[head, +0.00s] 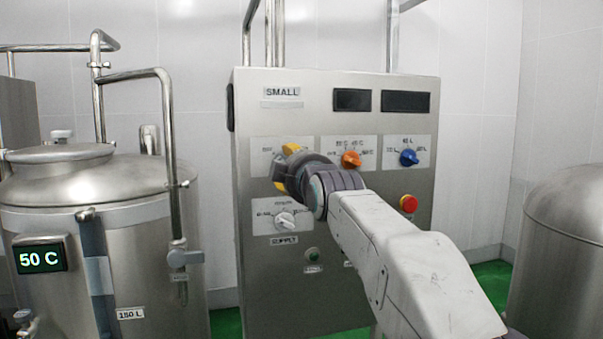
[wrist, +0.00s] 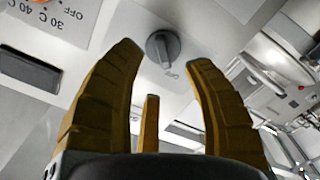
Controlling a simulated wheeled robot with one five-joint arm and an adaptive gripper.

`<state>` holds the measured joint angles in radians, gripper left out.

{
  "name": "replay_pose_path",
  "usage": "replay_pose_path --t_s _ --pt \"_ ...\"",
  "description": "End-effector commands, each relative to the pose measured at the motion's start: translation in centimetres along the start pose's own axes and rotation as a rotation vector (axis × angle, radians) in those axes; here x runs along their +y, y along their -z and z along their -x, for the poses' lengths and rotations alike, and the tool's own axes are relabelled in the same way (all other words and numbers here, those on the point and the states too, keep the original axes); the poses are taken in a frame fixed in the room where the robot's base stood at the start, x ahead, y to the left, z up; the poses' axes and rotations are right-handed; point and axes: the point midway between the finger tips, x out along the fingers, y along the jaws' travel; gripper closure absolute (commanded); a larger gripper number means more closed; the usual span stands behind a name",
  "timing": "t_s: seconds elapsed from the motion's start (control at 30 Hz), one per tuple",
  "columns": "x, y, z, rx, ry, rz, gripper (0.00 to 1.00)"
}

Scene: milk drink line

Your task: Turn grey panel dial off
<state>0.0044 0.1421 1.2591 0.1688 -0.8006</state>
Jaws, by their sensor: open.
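The panel (head: 335,290) is a brushed-metal cabinet labelled SMALL in the head view. A dark grey dial (wrist: 161,45) shows near the top middle of the wrist view on a pale plate. Its ridge points down towards small lettering that seems to read OFF. My gripper (head: 284,168) is at the panel's upper-left plate and hides most of it, including any dial there. In the wrist view its ochre fingers (wrist: 164,55) are spread apart, with the dial in line with the gap between the tips. Whether they touch it I cannot tell.
An orange dial (head: 351,159) and a blue dial (head: 408,157) sit to the right. A pale dial (head: 285,220) is below my gripper. A red button (head: 408,203) and green button (head: 312,254) are lower. Steel tanks (head: 75,190) (head: 560,250) stand at both sides.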

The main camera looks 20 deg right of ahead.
Motion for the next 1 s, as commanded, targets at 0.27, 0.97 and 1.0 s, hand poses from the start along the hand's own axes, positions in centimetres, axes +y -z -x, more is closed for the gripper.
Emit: replay_pose_path --t_s 0.27,0.97,1.0 --pt "0.1 0.1 4.1 0.001 -0.001 0.000 0.54" --pt "0.0 0.1 7.0 0.002 -0.001 0.000 0.54" --pt "0.0 0.1 7.0 0.002 -0.001 0.000 0.54"
